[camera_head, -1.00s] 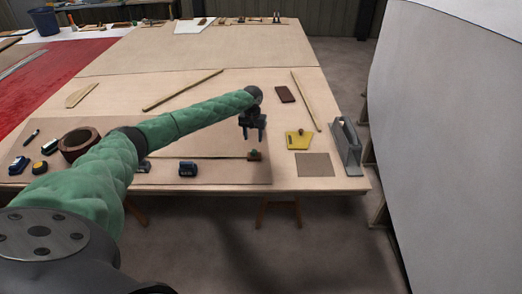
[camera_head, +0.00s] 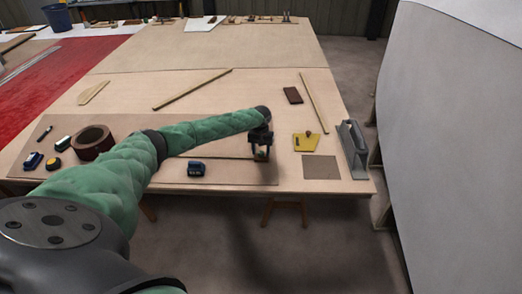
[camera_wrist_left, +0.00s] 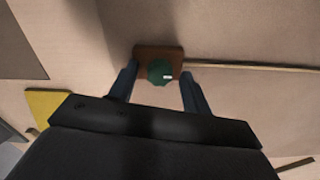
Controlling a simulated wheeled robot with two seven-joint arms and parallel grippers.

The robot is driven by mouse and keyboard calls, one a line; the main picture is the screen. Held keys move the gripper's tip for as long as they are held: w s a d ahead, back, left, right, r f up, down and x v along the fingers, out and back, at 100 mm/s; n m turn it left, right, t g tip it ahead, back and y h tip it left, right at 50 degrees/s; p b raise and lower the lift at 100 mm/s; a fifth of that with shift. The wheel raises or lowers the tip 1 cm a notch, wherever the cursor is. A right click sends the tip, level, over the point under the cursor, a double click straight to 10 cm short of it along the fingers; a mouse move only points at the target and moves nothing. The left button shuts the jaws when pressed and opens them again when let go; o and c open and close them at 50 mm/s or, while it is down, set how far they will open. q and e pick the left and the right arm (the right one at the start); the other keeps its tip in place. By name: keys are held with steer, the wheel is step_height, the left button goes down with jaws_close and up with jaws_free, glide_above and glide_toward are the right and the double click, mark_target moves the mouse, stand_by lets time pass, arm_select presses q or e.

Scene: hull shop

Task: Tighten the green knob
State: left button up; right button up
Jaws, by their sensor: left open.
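The green knob (camera_wrist_left: 160,71) sits on a small brown wooden block (camera_wrist_left: 146,52) at the end of a thin wooden strip. In the head view the knob (camera_head: 261,154) is small and partly hidden by my gripper. My left gripper (camera_head: 260,151) is open above the block. In the left wrist view its two fingers (camera_wrist_left: 157,88) stand on either side of the knob, with gaps between them and it; I cannot tell whether they are down at its height. My right gripper is not in view.
A yellow piece (camera_head: 305,143), a dark square sheet (camera_head: 320,167) and a grey metal tool (camera_head: 352,148) lie to the right. A blue clamp-like item (camera_head: 196,168) and a brown roll (camera_head: 93,142) lie left. A large pale hull panel (camera_head: 450,150) stands at the right.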

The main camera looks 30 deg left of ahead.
arm_select(q)
steer(key=shift+c, duration=0.4)
steer(key=c, duration=0.9)
